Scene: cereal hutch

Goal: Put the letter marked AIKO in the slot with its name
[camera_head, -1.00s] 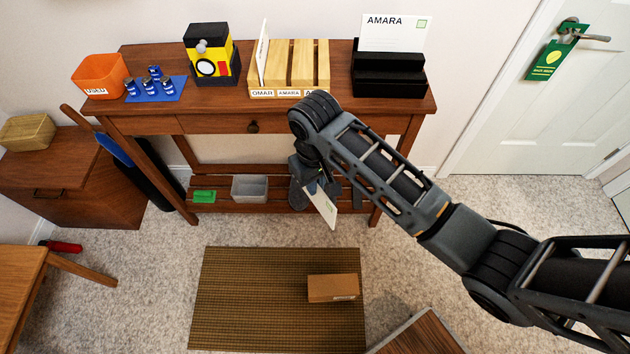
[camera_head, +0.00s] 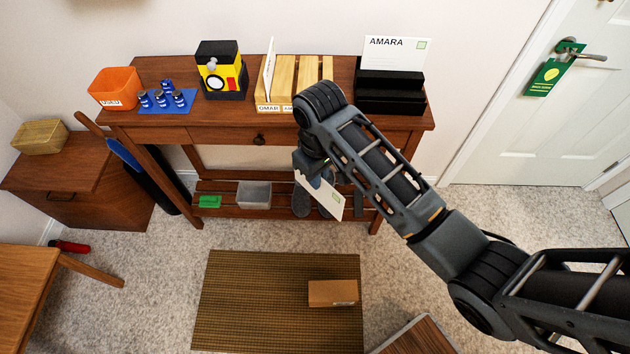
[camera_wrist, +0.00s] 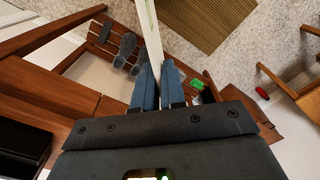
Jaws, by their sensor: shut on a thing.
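My gripper (camera_wrist: 158,88) is shut on a white letter (camera_wrist: 150,35), seen edge-on between the fingers in the wrist view. In the head view the letter (camera_head: 325,197) hangs tilted below my wrist, in front of the console table's lower shelf. Another letter, marked AMARA (camera_head: 397,52), stands in a black holder (camera_head: 389,92).
On the table (camera_head: 215,120) are an orange bin (camera_head: 115,88), blue batteries on a blue mat (camera_head: 167,99) and a yellow-black box (camera_head: 220,72). The lower shelf holds a grey bin (camera_head: 254,194) and slippers. A brown parcel (camera_head: 332,293) lies on the floor mat (camera_head: 255,270).

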